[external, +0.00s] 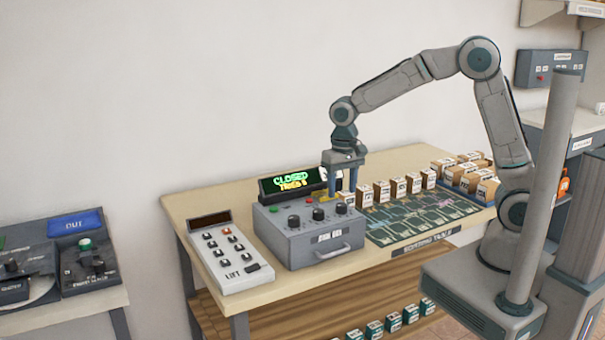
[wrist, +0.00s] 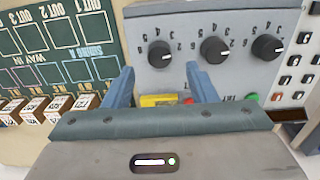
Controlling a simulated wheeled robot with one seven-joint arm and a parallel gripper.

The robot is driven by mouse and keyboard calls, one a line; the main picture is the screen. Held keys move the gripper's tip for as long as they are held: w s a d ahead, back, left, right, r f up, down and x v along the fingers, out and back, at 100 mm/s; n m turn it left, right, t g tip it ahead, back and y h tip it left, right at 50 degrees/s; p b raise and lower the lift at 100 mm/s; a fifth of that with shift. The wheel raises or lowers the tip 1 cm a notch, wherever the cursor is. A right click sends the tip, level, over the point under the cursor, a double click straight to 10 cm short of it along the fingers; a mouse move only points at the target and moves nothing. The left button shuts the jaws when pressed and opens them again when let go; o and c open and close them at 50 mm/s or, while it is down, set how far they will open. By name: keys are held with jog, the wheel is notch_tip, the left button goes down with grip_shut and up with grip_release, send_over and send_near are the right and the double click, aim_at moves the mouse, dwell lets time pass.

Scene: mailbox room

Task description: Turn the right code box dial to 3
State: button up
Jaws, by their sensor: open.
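The grey code box (external: 308,243) stands on the table with three black dials in a row. The right dial (external: 341,208) is the one nearest the green board; in the wrist view, seen from the other side, it is the leftmost dial (wrist: 160,53). The middle dial (external: 318,214) and left dial (external: 293,221) sit beside it. My gripper (external: 346,198) points down over the box's right end, just behind the right dial. Its blue fingers (wrist: 162,80) are apart, with nothing held between them. The right dial's exact setting is too small to read.
A display (external: 293,182) reading "CLOSED" stands behind the box. A white keypad labelled LIFT (external: 230,255) is on the left. The green sorting board (external: 420,216) and several small boxes (external: 398,187) lie to the right. A yellow piece (wrist: 160,100) and red button (wrist: 188,101) are near the fingers.

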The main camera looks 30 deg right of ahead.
aim_at(341, 204)
notch_tip(341, 204, down, 5)
jog(key=shift+r, duration=0.1)
dwell(0.3)
jog(key=c, duration=1)
jog(key=shift+n, duration=0.4)
jog(key=n, duration=0.2)
jog(key=shift+n+b, duration=0.3)
jog(key=shift+b, duration=0.05)
jog(key=n, duration=0.4)
jog(key=shift+n+b, duration=0.3)
